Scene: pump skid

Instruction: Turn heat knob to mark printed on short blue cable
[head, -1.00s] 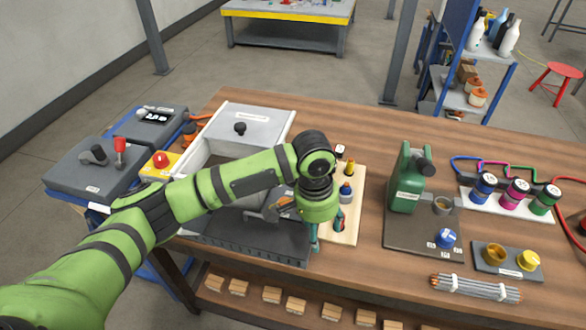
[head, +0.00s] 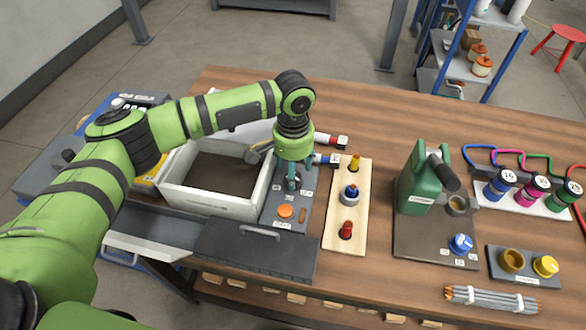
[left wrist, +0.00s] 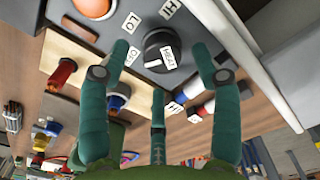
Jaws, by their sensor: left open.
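The heat knob (left wrist: 160,50) is a black round knob with a white HEAT label, on a grey panel (head: 270,212). White tags reading LO, HI and apparently OFF surround it in the left wrist view. My left gripper (head: 294,182) is open above the panel, its green fingers spread around the knob (left wrist: 158,75) without visibly closing on it. In the head view the fingers hide most of the knob. A blue-ended cable (head: 322,158) with a white tag emerges right of the gripper. My right gripper is not in view.
A red-ended cable (head: 328,139) lies just behind the blue-ended one. An orange button (head: 286,211) is in front of the knob. An open white box (head: 212,203) stands left; a wooden board with plugs (head: 346,230) stands right.

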